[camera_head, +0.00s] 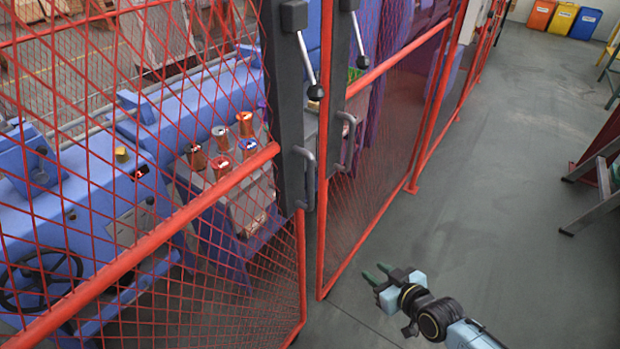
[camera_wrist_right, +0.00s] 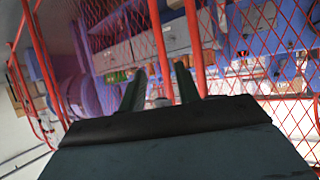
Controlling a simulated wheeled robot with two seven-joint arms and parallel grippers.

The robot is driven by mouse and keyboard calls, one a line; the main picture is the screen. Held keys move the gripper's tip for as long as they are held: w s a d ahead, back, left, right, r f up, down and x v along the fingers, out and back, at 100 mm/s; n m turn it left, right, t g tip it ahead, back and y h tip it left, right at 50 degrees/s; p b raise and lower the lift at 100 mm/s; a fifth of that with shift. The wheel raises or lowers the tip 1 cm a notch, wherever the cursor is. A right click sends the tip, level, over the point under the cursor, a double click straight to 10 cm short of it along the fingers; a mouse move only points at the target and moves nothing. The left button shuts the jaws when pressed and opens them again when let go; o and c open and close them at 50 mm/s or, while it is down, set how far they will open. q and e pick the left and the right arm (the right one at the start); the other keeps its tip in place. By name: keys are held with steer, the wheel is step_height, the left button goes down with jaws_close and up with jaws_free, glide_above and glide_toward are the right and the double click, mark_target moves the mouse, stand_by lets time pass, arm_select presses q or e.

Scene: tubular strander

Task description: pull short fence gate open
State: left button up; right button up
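A red mesh fence gate (camera_head: 150,240) fills the left of the head view, with a dark post and a grey pull handle (camera_head: 306,178) at its right edge. A second red mesh panel (camera_head: 375,160) stands to its right, with its own grey handle (camera_head: 348,140). A narrow gap shows between the two. I cannot tell which one is the short gate. My right gripper (camera_head: 376,274) is open and empty, low and to the right of both handles, apart from them. In the right wrist view its two fingers (camera_wrist_right: 160,85) are spread before the red bars and mesh. My left gripper is out of view.
Blue machinery (camera_head: 90,210) with several copper-coloured spools (camera_head: 197,158) stands behind the mesh. Grey floor (camera_head: 480,180) lies open on the right. A step ladder (camera_head: 596,190) stands at the right edge. Coloured bins (camera_head: 560,20) stand far back.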

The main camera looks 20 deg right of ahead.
steer(key=w+a+r+n+t+y, duration=0.1)
steer(key=w+a+r, duration=0.1)
steer(key=r, duration=0.4)
steer(key=w+a+r+t+y, duration=0.1)
steer(key=r+t+y, duration=0.1)
steer(key=r, duration=0.5)
steer(key=n+t+y, duration=0.1)
steer(key=n+y, duration=0.1)
glide_toward(313, 177)
steer(key=x, duration=1)
steer(key=shift+w+a+b, duration=0.15)
steer(key=shift+w+b, duration=0.25)
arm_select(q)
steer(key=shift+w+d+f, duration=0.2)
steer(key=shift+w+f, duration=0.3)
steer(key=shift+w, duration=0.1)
arm_select(e)
jaws_close()
